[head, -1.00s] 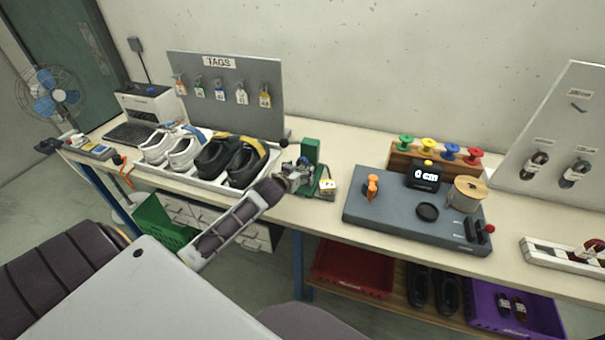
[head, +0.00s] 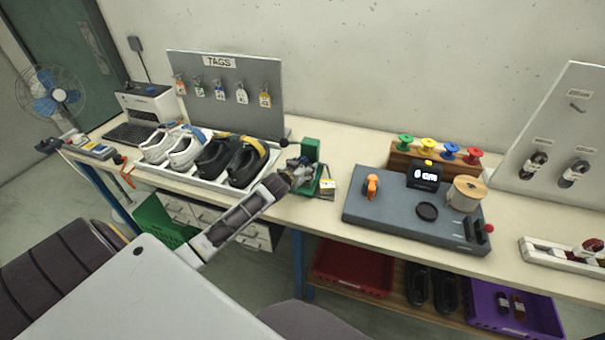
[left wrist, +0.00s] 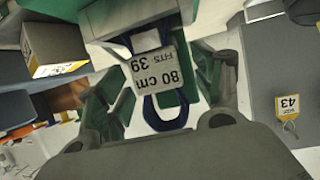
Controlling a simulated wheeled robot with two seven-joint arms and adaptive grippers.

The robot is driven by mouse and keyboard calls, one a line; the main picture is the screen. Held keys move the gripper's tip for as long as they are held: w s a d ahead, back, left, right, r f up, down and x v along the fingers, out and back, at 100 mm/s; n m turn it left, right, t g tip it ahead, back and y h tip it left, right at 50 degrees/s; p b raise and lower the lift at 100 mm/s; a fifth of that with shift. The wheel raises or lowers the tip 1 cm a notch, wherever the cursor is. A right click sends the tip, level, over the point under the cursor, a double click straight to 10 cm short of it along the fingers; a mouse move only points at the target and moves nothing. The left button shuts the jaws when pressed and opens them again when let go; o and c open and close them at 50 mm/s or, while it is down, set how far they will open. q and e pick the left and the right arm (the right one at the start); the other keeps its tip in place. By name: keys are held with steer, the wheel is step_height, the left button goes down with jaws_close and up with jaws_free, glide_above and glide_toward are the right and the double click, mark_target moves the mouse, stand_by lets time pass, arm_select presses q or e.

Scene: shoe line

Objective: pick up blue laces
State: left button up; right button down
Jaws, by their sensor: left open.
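The blue laces (left wrist: 165,119) form a looped bundle with a pale paper label (left wrist: 156,76) reading "80 cm, fits 39" in the left wrist view. My left gripper (left wrist: 160,90) is open, with one finger on each side of the label and laces. I cannot tell whether either finger touches them. In the head view my left gripper (head: 303,172) is at the green stand (head: 311,152), near the front of the bench. The laces are not clearly visible there, as the gripper covers that spot. My right gripper is not in view.
A white tray with white and black shoes (head: 240,170) lies left of the gripper, below the tag board (head: 228,90). A grey measuring station (head: 385,215) stands to the right.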

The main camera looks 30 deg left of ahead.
arm_select(q)
steer(key=c, duration=1)
steer(key=shift+r, duration=0.15)
steer(key=shift+r, duration=1.55)
steer(key=s+d+b, duration=0.2)
steer(key=s, duration=1.5)
steer(key=shift+s, duration=0.4)
steer(key=shift+d+r, duration=0.1)
